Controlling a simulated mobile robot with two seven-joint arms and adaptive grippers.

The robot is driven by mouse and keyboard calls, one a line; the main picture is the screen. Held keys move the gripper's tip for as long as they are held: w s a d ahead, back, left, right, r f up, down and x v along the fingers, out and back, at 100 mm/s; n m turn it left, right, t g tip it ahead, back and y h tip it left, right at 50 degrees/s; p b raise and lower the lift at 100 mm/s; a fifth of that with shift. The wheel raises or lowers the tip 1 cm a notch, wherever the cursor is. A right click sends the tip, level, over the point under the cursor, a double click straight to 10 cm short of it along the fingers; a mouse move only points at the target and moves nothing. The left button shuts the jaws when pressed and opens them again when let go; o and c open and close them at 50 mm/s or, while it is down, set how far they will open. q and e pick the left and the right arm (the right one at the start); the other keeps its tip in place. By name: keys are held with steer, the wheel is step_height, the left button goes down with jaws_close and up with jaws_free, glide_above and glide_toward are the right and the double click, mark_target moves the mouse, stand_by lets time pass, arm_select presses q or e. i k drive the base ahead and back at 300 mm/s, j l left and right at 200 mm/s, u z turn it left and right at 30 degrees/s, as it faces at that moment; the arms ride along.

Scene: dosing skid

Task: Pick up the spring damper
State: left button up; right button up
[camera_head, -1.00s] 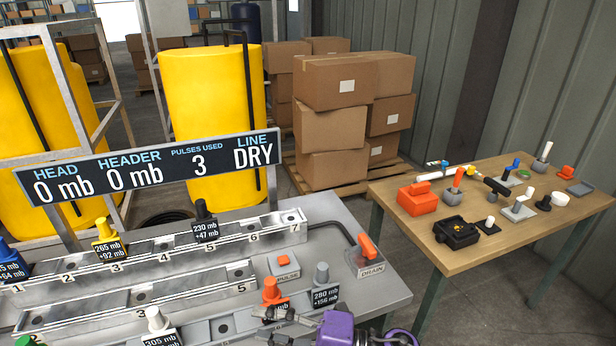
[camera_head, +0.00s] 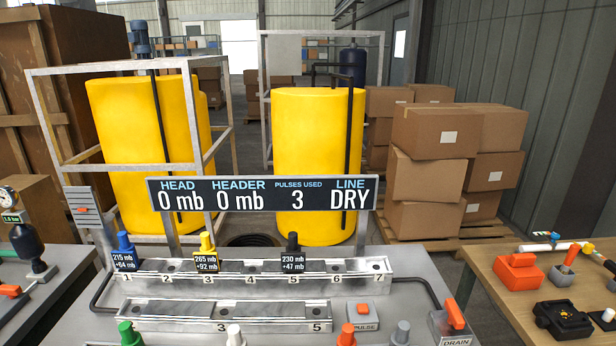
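I cannot tell for sure which object is the spring damper. Labelled upright parts stand on the upper rail (camera_head: 255,284): a blue one (camera_head: 124,243) at slot 1, a yellow one (camera_head: 207,245) near slot 3, and a black one (camera_head: 292,243) near slot 5. In front, cut by the lower edge, are a green (camera_head: 130,332), a white (camera_head: 235,334), an orange (camera_head: 346,333) and a grey one (camera_head: 401,332). A black bulb-shaped part (camera_head: 27,243) with a gauge stands at the far left. Neither of my grippers is in view.
A display board (camera_head: 262,193) reads 0 mb, 0 mb, 3, DRY. The pulse button (camera_head: 358,311) and drain lever (camera_head: 454,313) are on the skid's right. A wooden table (camera_head: 500,295) with several parts stands right. Yellow tanks (camera_head: 318,150) and cartons (camera_head: 430,180) are behind.

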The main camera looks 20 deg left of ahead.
mark_target(126, 259)
steer(key=k+u, duration=0.2)
steer(key=u, duration=1.45)
steer(key=i+j, duration=0.15)
steer(key=j, duration=0.25)
steer(key=i+j, duration=0.1)
steer(key=j, duration=0.3)
steer(key=i+j, duration=0.15)
steer(key=j, duration=0.2)
